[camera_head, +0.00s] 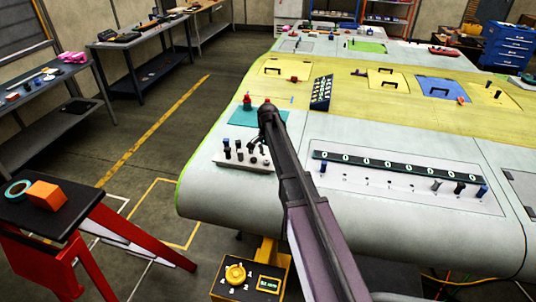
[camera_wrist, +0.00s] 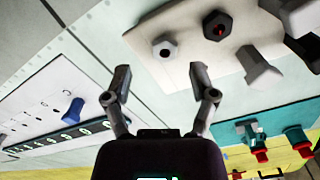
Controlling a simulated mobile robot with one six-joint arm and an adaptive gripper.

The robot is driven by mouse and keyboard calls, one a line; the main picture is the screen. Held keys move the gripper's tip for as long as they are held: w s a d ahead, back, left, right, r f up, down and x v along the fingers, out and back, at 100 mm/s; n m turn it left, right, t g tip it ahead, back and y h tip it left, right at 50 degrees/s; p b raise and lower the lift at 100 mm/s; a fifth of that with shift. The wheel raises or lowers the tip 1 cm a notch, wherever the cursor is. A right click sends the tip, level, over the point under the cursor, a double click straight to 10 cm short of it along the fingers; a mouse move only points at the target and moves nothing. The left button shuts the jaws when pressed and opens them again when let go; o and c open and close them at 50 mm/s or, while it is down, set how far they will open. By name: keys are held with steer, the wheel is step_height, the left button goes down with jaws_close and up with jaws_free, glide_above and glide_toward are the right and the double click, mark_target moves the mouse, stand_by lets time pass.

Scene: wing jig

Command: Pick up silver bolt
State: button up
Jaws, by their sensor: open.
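A white block (camera_head: 235,162) on the wing's near left part carries several upright bolts. In the wrist view, the same block (camera_wrist: 180,30) shows a grey-silver bolt (camera_wrist: 262,72) leaning at its right edge, and a silver hex-headed piece (camera_wrist: 164,47) seen nearly end-on. A darker hex-headed bolt (camera_wrist: 217,25) stands beside it. I cannot tell for sure which one is the silver bolt. My gripper (camera_wrist: 160,78) is open and empty, its fingertips just short of the block in the picture. In the head view, my arm partly hides the block.
A numbered strip (camera_head: 400,168) with several bolts lies right of the block. A teal plate (camera_head: 240,118) with a red-topped piece lies behind it. A dark bolt rack (camera_head: 321,92) stands farther back. Clear wing surface (camera_head: 215,190) lies at the near left.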

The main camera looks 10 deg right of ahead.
steer(key=shift+s, duration=0.5)
steer(key=shift+s+f+n+b, duration=0.3)
steer(key=shift+s+f+b, duration=0.05)
steer(key=shift+s, duration=0.05)
steer(key=s+f+n+b, duration=0.3)
steer(key=s, duration=0.6)
steer(key=s+f+n+b, duration=0.3)
steer(key=s+b, duration=0.1)
steer(key=s, duration=0.5)
steer(key=s+f+n+b, duration=0.3)
steer(key=s+f, duration=0.1)
steer(key=s, duration=0.5)
steer(key=shift+s+a, duration=0.2)
steer(key=shift+s, duration=0.05)
steer(key=shift+f, duration=0.1)
steer(key=shift+c, duration=0.2)
steer(key=shift+c, duration=1)
steer(key=shift+a, duration=0.1)
